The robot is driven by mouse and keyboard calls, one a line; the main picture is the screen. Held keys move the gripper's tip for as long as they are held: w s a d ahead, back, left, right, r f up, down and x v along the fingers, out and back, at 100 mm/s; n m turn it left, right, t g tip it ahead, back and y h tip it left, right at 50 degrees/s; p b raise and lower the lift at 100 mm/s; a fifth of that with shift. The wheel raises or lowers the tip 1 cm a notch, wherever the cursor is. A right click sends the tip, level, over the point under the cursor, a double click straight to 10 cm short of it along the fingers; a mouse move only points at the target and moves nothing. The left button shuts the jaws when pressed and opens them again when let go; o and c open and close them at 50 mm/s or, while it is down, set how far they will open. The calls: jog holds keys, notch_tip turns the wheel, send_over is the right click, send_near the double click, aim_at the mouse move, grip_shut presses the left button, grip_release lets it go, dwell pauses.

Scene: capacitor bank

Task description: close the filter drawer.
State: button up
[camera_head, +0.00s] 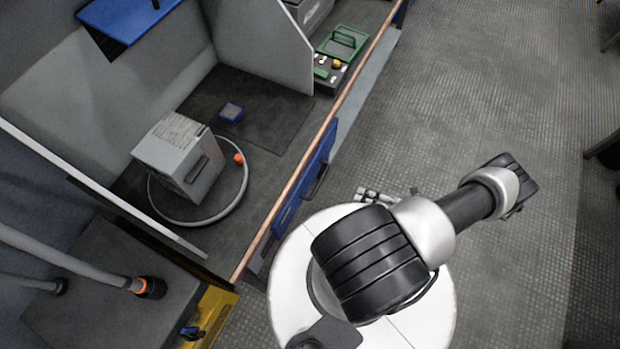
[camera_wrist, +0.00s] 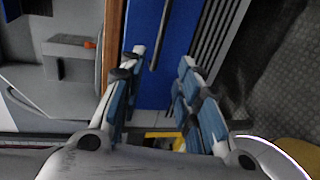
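A blue front panel with a dark bar handle, which looks like the filter drawer (camera_head: 318,165), is on the bench's front side in the head view. In the wrist view the blue panel (camera_wrist: 174,30) lies beyond my fingertips, its dark handle (camera_wrist: 160,38) upright in the picture. My gripper (camera_wrist: 162,60) is open and empty, its two blue-padded fingers well apart with the handle between them in the picture. I cannot tell whether they touch the panel. How far the drawer stands out is unclear; my arm and base hide part of its surroundings in the head view.
A grey box (camera_head: 180,155) stands in a pale ring (camera_head: 240,195) on the bench. A copper-coloured edge (camera_head: 325,130) runs along the bench front. Dark slats (camera_wrist: 215,35) lie right of the panel. The floor (camera_head: 480,90) at right is mostly clear.

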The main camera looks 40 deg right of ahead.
aim_at(319, 182)
jog(key=b+x, duration=0.1)
jog(key=x, duration=1.5)
jog(key=shift+w+a, duration=0.25)
jog(key=shift+w, duration=0.05)
jog(key=shift+c, duration=0.5)
grip_shut()
